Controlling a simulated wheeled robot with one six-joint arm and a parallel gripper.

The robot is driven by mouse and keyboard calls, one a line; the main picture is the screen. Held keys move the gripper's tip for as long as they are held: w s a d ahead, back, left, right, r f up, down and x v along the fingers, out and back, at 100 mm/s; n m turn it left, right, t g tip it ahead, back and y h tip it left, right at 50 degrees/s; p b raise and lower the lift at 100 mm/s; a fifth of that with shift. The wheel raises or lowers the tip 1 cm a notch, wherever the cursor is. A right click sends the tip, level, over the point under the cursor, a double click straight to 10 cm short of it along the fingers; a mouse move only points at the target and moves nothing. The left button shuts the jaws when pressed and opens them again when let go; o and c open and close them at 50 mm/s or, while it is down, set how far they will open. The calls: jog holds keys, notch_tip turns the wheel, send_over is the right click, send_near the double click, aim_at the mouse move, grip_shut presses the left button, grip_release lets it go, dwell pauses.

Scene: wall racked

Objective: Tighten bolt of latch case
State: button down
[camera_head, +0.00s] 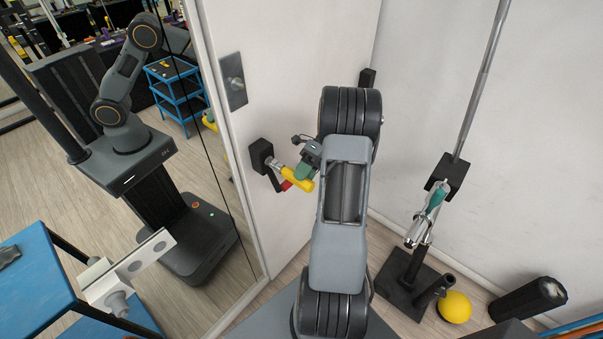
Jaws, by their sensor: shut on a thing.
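A black block (261,154), likely the latch case, is fixed to the white door panel (290,60) near its left edge. A yellow-handled tool (299,180) with silver and red parts lies close against the block's right side. My gripper (303,172) is at the yellow handle and shut on it. Its fingers are small and partly hidden by my arm. The bolt cannot be made out, and I cannot tell whether the tool sits on it. A grey metal plate with a knob (233,80) is higher on the panel's edge.
Left of the panel, a mirror-like surface (215,190) shows a robot and a blue shelf cart (175,88). A blue table (40,265) and a white bracket (128,268) are at lower left. A black stand (400,285) with a tall rod and a yellow ball (454,306) are at right.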

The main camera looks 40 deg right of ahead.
jog(key=shift+s+d, duration=0.15)
jog(key=shift+s, duration=0.85)
jog(key=shift+s+d, duration=0.2)
jog(key=shift+s, duration=0.75)
jog(key=shift+s+d, duration=0.15)
jog(key=shift+s, duration=0.85)
jog(key=shift+s+a+r+t+h+b, duration=0.15)
jog(key=shift+a+t+h+b, duration=0.2)
jog(key=shift+h, duration=1.6)
jog(key=shift+w+a+r+t+h+b, duration=0.15)
jog(key=shift+t+h+b, duration=0.25)
jog(key=shift+h, duration=1.5)
jog(key=shift+s+a+r+t+h+b, duration=0.2)
jog(key=shift+a+t+h+b, duration=0.2)
jog(key=shift+h, duration=1.55)
jog(key=shift+w, duration=0.1)
